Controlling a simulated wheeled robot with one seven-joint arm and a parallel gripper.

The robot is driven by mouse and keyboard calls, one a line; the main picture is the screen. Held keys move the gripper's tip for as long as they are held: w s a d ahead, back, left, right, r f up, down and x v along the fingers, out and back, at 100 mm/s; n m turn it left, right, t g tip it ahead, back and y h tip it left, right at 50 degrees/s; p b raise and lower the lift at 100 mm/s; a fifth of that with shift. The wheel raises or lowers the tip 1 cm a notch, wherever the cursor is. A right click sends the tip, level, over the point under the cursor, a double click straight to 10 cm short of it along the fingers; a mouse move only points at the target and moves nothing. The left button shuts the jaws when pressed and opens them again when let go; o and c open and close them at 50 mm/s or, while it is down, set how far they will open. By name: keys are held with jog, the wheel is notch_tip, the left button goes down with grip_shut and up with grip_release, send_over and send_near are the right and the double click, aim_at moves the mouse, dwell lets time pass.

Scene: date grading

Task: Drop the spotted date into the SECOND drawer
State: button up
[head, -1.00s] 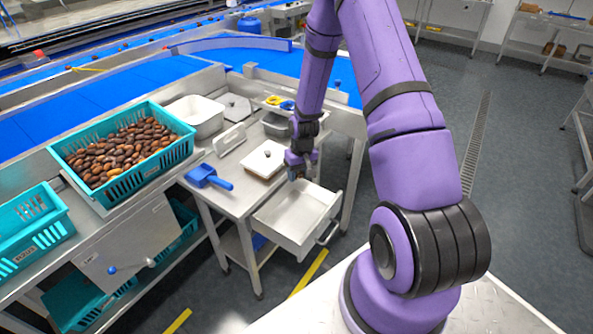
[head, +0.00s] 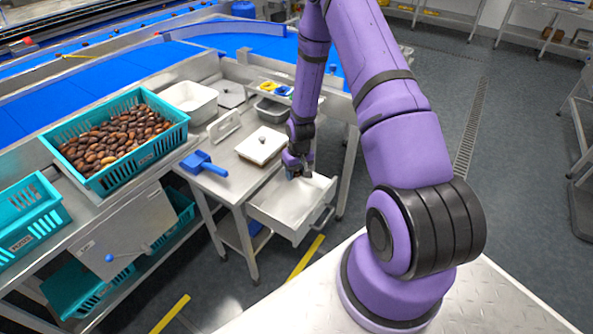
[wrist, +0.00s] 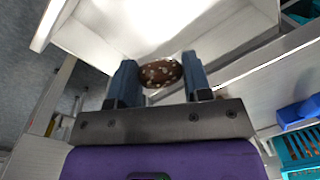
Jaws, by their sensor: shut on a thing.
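The spotted date (wrist: 161,73) is brown with pale specks and shows in the wrist view between my gripper's two dark fingers. My gripper (head: 298,173) is shut on it. In the head view the gripper hangs over the back part of a pulled-out pale drawer (head: 285,213), and the date is too small to make out there. The drawer's bare inside also shows in the wrist view (wrist: 170,25). No drawer number can be read.
A teal crate of dates (head: 172,140) stands left. A white tub (head: 190,101) sits behind.

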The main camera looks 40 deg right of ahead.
jog(key=o, duration=0.7)
jog(key=shift+r, duration=0.15)
jog(key=r, duration=0.7)
jog(key=d+r, duration=0.1)
jog(key=r, duration=0.2)
jog(key=shift+r, duration=0.25)
